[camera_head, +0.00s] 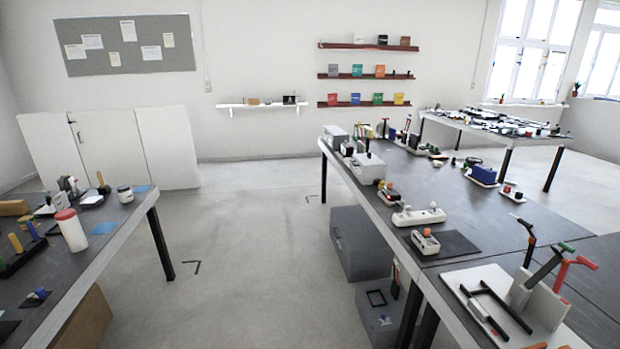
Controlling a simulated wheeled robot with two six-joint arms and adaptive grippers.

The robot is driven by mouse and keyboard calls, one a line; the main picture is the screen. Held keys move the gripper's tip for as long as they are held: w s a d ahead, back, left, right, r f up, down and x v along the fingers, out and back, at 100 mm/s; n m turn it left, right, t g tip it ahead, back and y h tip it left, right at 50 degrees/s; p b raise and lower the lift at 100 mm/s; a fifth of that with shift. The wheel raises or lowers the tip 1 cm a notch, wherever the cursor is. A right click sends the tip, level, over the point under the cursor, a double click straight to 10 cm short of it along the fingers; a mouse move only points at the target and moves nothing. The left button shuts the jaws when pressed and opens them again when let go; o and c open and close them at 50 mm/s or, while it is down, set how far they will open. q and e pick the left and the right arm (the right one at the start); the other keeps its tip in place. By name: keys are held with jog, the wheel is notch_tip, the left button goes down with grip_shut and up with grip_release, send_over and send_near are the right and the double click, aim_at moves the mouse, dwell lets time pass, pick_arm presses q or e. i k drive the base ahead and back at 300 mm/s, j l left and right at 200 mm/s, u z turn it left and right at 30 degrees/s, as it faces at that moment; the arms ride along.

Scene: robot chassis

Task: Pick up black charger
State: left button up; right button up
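I cannot make out for certain which item is the black charger. Several small dark items stand among the things on the long right table (460,200), too small to name. A white power strip (419,216) lies near that table's left edge. A small dark block (347,149) sits farther back along the same edge. Neither of my grippers shows in the head view.
The left table (75,285) holds a white bottle with a red lid (71,230) and a jar (125,194). Grey boxes (358,243) stand under the right table's left edge. A tool holder (540,302) is at the near right. The floor (255,260) between the tables is clear.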

aim_at(391, 195)
jog(key=i+z, duration=0.1)
jog(key=i, duration=0.35)
jog(key=i+j+z, duration=0.1)
jog(key=i, duration=0.4)
jog(key=i+j+z, duration=0.1)
jog(key=i, duration=0.35)
jog(key=i+j+z, duration=0.1)
jog(key=i, duration=0.35)
jog(key=i+j+z, duration=0.15)
jog(key=i, duration=0.35)
jog(key=j, duration=0.1)
